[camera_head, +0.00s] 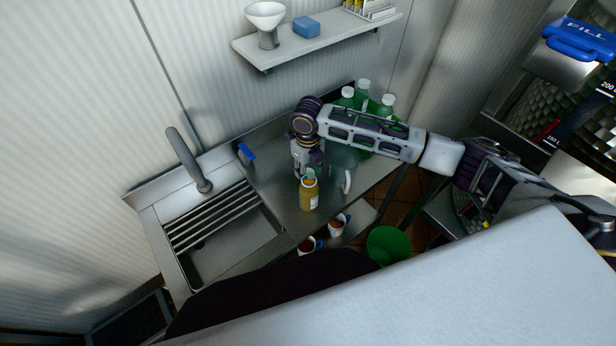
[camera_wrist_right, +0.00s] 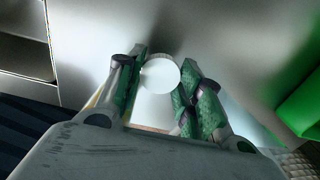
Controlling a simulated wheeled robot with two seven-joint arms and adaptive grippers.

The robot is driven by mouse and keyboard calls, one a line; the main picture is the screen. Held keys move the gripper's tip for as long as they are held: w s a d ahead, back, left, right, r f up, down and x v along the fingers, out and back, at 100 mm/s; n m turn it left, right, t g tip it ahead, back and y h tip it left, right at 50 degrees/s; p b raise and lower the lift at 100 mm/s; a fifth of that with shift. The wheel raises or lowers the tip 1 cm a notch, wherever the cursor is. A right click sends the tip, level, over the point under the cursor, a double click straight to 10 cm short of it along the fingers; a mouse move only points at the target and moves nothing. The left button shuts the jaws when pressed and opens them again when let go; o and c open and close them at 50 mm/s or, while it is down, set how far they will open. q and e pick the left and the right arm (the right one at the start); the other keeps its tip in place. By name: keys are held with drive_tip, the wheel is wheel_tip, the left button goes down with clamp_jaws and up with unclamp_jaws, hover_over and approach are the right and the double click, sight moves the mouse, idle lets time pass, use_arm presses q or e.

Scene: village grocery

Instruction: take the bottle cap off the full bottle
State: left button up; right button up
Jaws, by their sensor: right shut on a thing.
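The full bottle (camera_head: 309,198), with yellow-orange contents and a pale label, stands upright on the steel counter (camera_head: 275,180), right of the sink. My right gripper (camera_head: 308,174) points down at its top from above, and the fingertips cover the bottle's mouth area in the head view. In the right wrist view, a round white bottle cap (camera_wrist_right: 160,74) shows between the green-padded fingers of the right gripper (camera_wrist_right: 160,88). The fingers are shut on it. I cannot tell whether the cap still sits on the bottle's neck. My left gripper is not in view.
Several green bottles with white caps (camera_head: 363,92) stand behind my right forearm. A clear jug (camera_head: 346,180) stands close right of the full bottle. A sink (camera_head: 215,250) with a tap (camera_head: 188,160) is left. Cups (camera_head: 338,226) and a green bucket (camera_head: 388,245) are below.

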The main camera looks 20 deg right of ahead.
drive_tip(key=shift+f, duration=1.85)
drive_tip(key=shift+f, duration=0.15)
drive_tip(key=o, duration=1.1)
drive_tip(key=shift+r+b, duration=0.5)
drive_tip(key=shift+r, duration=5.65)
